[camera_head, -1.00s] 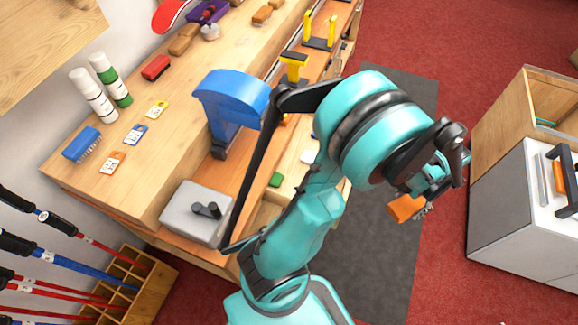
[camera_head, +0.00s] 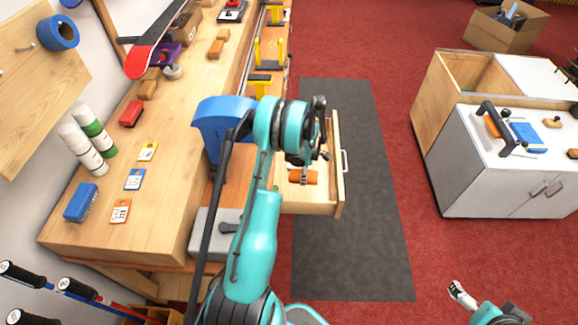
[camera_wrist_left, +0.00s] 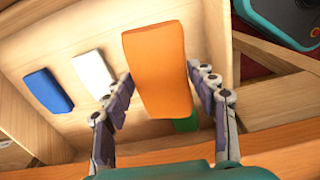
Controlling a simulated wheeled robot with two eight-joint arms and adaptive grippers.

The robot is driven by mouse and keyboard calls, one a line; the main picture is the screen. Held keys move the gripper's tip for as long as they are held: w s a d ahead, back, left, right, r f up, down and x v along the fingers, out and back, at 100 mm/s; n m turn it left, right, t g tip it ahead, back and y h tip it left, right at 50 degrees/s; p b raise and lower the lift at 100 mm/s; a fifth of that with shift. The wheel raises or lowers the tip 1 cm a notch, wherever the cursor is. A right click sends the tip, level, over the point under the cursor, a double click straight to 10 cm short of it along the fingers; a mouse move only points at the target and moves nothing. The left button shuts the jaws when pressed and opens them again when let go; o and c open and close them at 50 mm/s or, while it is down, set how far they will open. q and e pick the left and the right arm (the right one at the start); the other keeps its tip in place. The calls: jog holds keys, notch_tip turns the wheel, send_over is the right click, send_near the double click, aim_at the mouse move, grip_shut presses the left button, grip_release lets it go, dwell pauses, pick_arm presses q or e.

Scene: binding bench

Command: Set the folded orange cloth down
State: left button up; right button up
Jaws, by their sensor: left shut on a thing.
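The folded orange cloth (camera_head: 303,177) is held by my left gripper (camera_head: 303,170) over an open wooden drawer (camera_head: 321,208) on the bench's right side. In the left wrist view the orange cloth (camera_wrist_left: 158,65) sits between the two fingers (camera_wrist_left: 163,108), which are shut on it. Beneath it on the drawer floor (camera_wrist_left: 85,120) lie a blue folded piece (camera_wrist_left: 47,91), a white one (camera_wrist_left: 94,73) and a partly hidden green one (camera_wrist_left: 186,123). Whether the cloth touches the drawer floor is unclear. My right gripper (camera_head: 461,294) is at the lower right; its jaw state is unclear.
A blue clamp-like tool (camera_head: 222,115) stands at the bench edge next to my left arm. A grey box (camera_head: 207,236) sits below it. The dark mat (camera_head: 345,245) right of the drawer is clear. A white cabinet (camera_head: 470,175) stands farther right.

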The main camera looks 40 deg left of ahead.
pick_arm(q)
jog(key=b, duration=0.2)
send_over(301, 192)
jog(key=shift+n, duration=0.4)
notch_tip(301, 192, down, 6)
jog(key=shift+w+r, duration=0.1)
jog(key=shift+f+b, duration=0.3)
jog(key=shift+f, duration=2.1)
jog(key=shift+f, duration=0.2)
jog(key=o, duration=1)
jog(key=shift+o, duration=0.2)
jog(key=shift+r, duration=0.1)
